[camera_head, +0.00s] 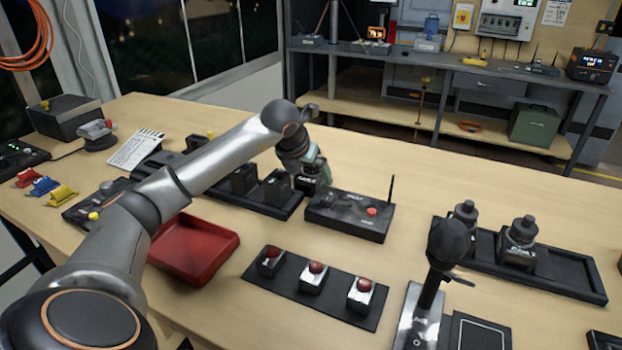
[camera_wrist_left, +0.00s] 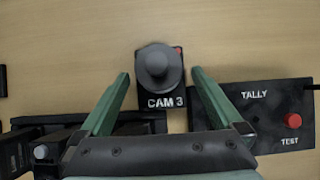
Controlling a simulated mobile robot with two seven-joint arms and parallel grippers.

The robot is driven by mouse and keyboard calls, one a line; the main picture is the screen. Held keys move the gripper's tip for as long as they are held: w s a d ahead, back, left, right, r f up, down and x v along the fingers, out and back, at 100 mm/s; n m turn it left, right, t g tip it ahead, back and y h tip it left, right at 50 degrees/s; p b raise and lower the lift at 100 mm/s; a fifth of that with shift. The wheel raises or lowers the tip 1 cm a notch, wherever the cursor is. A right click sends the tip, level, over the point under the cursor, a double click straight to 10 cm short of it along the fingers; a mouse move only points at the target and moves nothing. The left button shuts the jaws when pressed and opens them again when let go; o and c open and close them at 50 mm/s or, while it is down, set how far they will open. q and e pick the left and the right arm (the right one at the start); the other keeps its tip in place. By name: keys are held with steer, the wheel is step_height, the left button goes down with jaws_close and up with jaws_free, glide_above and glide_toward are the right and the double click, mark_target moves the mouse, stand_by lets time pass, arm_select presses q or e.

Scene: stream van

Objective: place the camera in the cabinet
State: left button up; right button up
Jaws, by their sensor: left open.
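The camera (camera_wrist_left: 158,75), a dark block with a round grey top and the label CAM 3, stands on the wooden table in the left wrist view. My left gripper (camera_wrist_left: 160,80) is open, its green fingers to the left and right of the camera with a gap on each side. In the head view my left gripper (camera_head: 312,178) is low over the table, just left of the tally box (camera_head: 348,215), and largely hides the camera. No open cabinet is clear to see. My right gripper is not in view.
Two similar cameras (camera_head: 520,240) stand in a black tray (camera_head: 570,288) at right, which has an empty space. A red tray (camera_head: 195,250), a panel with several red buttons (camera_head: 312,285) and a black microphone (camera_head: 446,245) are in front. A workbench (camera_head: 440,64) stands behind.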

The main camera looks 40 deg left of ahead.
arm_select(q)
steer(key=shift+x, duration=0.8)
steer(key=shift+c, duration=0.4)
jaws_close()
steer(key=shift+r, duration=0.1)
